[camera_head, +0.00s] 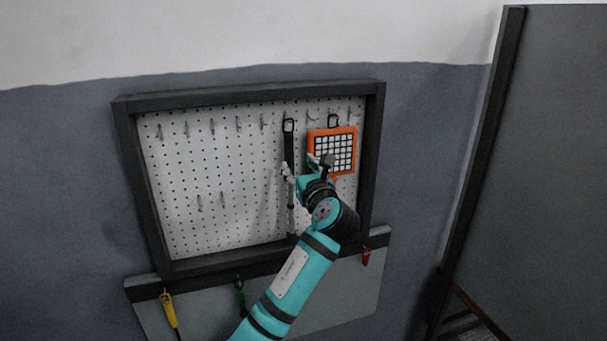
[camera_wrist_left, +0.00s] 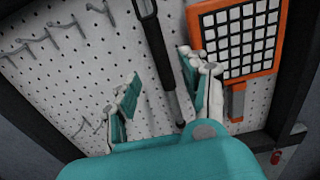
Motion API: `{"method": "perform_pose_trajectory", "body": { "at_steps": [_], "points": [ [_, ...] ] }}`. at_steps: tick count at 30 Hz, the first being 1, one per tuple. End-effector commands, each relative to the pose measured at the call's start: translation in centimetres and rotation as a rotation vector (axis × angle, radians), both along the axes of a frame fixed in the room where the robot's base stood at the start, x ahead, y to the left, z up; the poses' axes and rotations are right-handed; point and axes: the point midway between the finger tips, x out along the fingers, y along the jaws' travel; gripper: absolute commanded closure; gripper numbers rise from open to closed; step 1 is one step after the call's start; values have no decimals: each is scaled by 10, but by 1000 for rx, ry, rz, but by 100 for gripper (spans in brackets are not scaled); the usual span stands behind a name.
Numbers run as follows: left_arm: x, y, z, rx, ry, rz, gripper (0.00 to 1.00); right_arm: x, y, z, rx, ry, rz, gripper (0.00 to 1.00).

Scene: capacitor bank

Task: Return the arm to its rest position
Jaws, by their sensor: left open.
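My left gripper (camera_head: 306,167) is at the end of my teal arm, in front of the pegboard (camera_head: 220,165) in the head view. Its two fingers are spread apart. In the left wrist view the open gripper (camera_wrist_left: 160,72) has a dark rod-like tool (camera_wrist_left: 159,48) between its fingers in the picture; the fingers do not close on it. That tool (camera_head: 289,143) hangs upright on the board in the head view. An orange-framed grid panel (camera_head: 345,139) hangs to its right, partly hidden by the gripper; it also shows in the left wrist view (camera_wrist_left: 242,74). My right gripper is not in view.
The pegboard has a dark raised frame (camera_head: 140,195) and several empty hooks (camera_head: 212,126). A grey partition (camera_head: 555,170) stands at the right.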

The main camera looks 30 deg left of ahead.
Motion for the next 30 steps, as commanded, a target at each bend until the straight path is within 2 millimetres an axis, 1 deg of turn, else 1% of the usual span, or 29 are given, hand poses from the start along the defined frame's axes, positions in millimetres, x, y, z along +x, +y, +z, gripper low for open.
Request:
{"method": "perform_pose_trajectory", "body": {
  "at_steps": [1,3,7,14,16,17,20,21,23,24,26,27,29,30],
  "points": [
    [-6,-8,0,-1,-1,-3,54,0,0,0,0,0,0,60],
    [-13,-16,0,-1,-1,-3,54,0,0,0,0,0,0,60],
    [-22,-25,0,0,-1,-1,54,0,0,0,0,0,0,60],
    [-25,-29,-1,-1,0,-1,54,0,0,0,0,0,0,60],
    [-22,-30,-9,-11,3,-8,54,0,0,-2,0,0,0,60],
    [-20,-30,-16,-19,5,-14,54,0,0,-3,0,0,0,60],
    [-8,-35,-59,-81,13,-53,54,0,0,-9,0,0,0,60],
    [-2,-38,-84,-122,16,-74,54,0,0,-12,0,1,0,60],
    [5,-43,-127,-195,20,-105,54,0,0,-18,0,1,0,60],
    [9,-47,-158,-252,23,-124,54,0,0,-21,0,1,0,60],
    [12,-52,-205,-342,26,-144,54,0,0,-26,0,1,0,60],
    [11,-56,-235,-403,29,-155,54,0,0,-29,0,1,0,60],
    [8,-61,-281,-498,33,-160,54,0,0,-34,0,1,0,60],
    [4,-65,-312,-563,35,-160,54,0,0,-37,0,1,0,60]
  ]
}}
